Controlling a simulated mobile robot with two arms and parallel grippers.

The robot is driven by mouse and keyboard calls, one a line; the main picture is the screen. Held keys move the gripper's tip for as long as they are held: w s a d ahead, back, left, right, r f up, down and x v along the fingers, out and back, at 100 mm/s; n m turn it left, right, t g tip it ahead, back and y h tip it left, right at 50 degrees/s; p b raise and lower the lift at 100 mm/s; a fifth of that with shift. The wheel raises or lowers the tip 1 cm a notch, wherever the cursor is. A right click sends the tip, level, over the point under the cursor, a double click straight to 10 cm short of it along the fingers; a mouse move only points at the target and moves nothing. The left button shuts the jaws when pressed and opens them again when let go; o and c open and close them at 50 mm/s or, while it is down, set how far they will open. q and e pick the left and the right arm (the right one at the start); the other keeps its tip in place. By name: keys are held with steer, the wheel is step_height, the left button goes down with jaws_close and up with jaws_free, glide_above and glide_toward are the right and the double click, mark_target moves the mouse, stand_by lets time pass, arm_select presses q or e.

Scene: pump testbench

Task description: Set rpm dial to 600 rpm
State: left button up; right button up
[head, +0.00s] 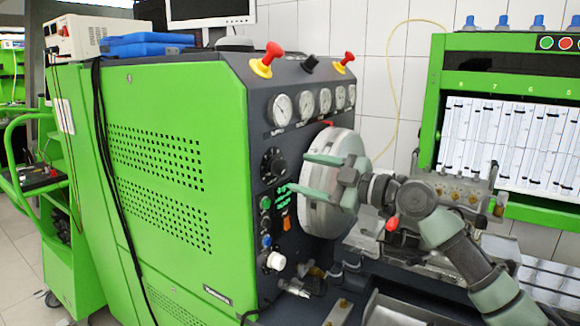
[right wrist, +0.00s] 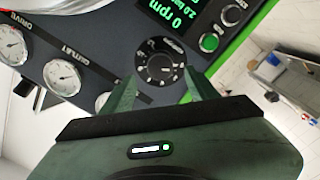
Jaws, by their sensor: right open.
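The rpm dial (head: 272,165) is a round black knob on the dark front panel of the green testbench, below the row of gauges. It also shows in the right wrist view (right wrist: 160,69), with white scale marks around it. The display (right wrist: 165,15) beside it reads 0 rpm in green. My right gripper (head: 300,172) is open and empty in front of the panel, pointing at the dial. In the right wrist view its two fingers (right wrist: 160,80) appear either side of the dial. I see no clear contact. My left gripper is not in view.
A large grey disc (head: 330,183) stands out from the panel close beside my right gripper. Pressure gauges (head: 282,108) are above, and a green button (right wrist: 209,43) and a white knob (head: 275,261) are on the same panel. Red mushroom knobs (head: 262,68) stick up on top.

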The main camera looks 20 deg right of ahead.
mark_target(285, 169)
steer(key=p+x, duration=0.1)
steer(key=x, duration=0.3)
steer(key=shift+w+a+r, duration=0.1)
steer(key=shift+w+a, duration=0.15)
steer(key=shift+w, duration=0.15)
steer(key=shift+c, duration=0.2)
jaws_close()
